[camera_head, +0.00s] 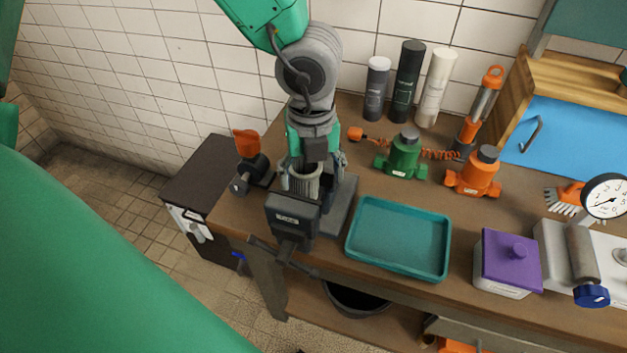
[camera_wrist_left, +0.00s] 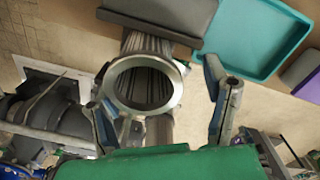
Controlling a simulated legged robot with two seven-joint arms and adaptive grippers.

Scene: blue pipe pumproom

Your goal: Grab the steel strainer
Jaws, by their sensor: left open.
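The steel strainer (camera_head: 304,183) is a ribbed grey metal cylinder with an open round rim, standing at the dark vise near the left end of the bench. In the left wrist view its bright rim (camera_wrist_left: 145,84) faces the camera, with ribbed walls inside. My left gripper (camera_head: 313,172) comes down from above at the strainer. In the wrist view the open fingers (camera_wrist_left: 163,97) lie one on each side of the strainer, with a clear gap on the right. Contact on the left side cannot be told. The strainer's lower part is hidden. My right gripper is not in view.
The dark vise (camera_head: 292,209) with its bar handle stands directly in front of the strainer. A teal tray (camera_head: 398,239) lies to the right. An orange-topped valve (camera_head: 250,155) is at the left. Green (camera_head: 403,155) and orange (camera_head: 474,174) pump bodies stand behind the tray.

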